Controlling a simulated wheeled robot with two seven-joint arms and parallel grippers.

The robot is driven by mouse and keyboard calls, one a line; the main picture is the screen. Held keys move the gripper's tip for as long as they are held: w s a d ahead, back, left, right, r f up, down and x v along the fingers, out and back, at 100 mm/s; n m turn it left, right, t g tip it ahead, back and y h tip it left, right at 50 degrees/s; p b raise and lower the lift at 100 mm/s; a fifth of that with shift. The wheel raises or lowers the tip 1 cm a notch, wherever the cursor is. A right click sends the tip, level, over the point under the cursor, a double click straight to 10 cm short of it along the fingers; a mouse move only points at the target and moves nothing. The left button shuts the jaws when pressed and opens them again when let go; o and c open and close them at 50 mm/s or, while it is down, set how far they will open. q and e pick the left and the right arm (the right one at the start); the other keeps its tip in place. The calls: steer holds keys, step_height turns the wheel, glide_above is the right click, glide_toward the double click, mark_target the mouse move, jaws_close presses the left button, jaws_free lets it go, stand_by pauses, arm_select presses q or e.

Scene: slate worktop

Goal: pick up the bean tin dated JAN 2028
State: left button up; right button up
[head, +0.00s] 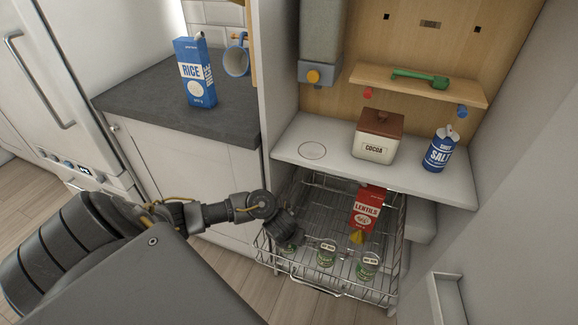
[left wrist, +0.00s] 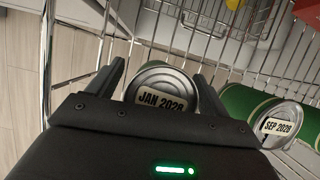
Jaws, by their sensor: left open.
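The bean tin dated JAN 2028 (left wrist: 163,88) shows its round metal lid and date label in the left wrist view. In the head view it is the leftmost tin (head: 288,248), mostly hidden under my left gripper (head: 290,232). My left gripper (left wrist: 158,76) is open, with one finger on each side of this tin. I cannot tell whether the fingers touch it. A second green tin (left wrist: 274,124) with a SEP label lies to its right in the left wrist view. My right gripper is not in view.
The tins are in a pulled-out wire basket (head: 340,290). It also holds another tin (head: 367,266), a red lentils box (head: 366,208) and a yellow item (head: 357,237). The shelf (head: 285,149) above carries a cocoa canister (head: 377,140) and salt (head: 440,150).

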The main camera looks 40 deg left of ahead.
arm_select(q)
steer(key=shift+c, duration=0.5)
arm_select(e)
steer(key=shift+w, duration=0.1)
arm_select(q)
steer(key=c, duration=1.2)
steer(key=shift+o, duration=0.2)
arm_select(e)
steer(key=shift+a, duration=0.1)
arm_select(q)
steer(key=shift+r, duration=0.15)
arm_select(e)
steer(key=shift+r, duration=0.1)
